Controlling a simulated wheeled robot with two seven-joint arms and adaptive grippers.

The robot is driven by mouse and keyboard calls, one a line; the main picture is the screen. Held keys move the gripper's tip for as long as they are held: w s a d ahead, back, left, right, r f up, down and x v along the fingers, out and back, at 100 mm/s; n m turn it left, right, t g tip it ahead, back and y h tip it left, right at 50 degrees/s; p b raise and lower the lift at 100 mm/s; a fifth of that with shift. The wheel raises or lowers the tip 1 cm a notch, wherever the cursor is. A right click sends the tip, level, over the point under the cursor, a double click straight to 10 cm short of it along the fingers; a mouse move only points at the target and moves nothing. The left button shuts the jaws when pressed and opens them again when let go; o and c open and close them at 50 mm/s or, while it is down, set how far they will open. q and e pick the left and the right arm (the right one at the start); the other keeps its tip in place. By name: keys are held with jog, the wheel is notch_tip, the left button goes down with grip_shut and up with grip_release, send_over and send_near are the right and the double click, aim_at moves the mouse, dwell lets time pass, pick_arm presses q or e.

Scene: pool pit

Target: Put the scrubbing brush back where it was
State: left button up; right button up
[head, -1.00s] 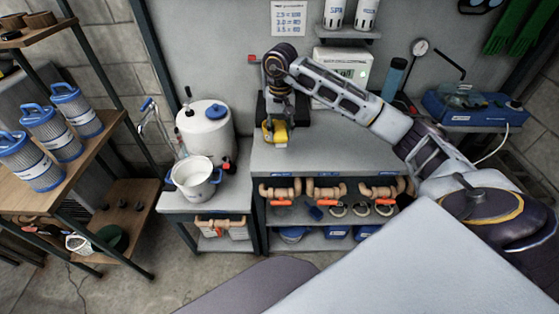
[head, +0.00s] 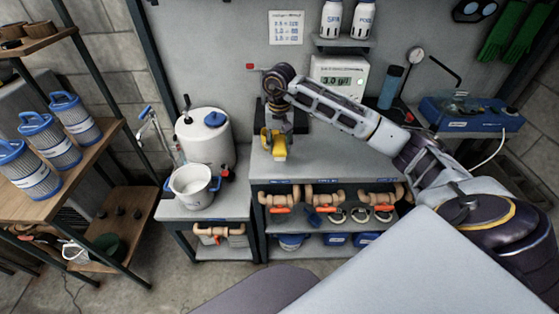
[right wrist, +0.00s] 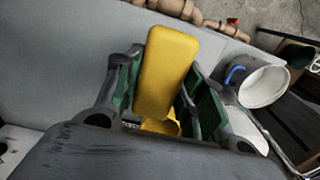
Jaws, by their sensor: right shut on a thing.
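The yellow scrubbing brush (head: 279,150) is at the left part of the grey workbench (head: 330,160), in front of the back wall. My right gripper (head: 273,137) points down and is shut on it. In the right wrist view the brush's smooth yellow block (right wrist: 167,72) sits between the two green-padded fingers (right wrist: 165,92), with another yellow part below it. Its bristles are hidden. I cannot tell whether the brush touches the bench. My left gripper is not in view.
Left of the brush, a lower stand holds a white bucket (head: 190,187) and a white tank (head: 204,135). A meter (head: 340,77) and a blue case (head: 470,113) stand behind and right. Pipe fittings (head: 325,196) fill the shelf below. The bench front is clear.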

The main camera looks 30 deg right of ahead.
aim_at(279, 167)
jog(key=shift+f, duration=1.75)
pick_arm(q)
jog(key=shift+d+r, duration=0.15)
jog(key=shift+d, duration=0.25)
pick_arm(e)
jog(key=shift+f, duration=0.1)
jog(key=shift+f+p, duration=0.35)
jog(key=shift+f, duration=1.3)
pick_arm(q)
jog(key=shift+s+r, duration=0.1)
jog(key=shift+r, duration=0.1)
pick_arm(e)
jog(key=shift+f, duration=0.15)
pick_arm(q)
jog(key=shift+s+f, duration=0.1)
pick_arm(e)
jog(key=shift+f, duration=0.1)
jog(key=o, duration=1)
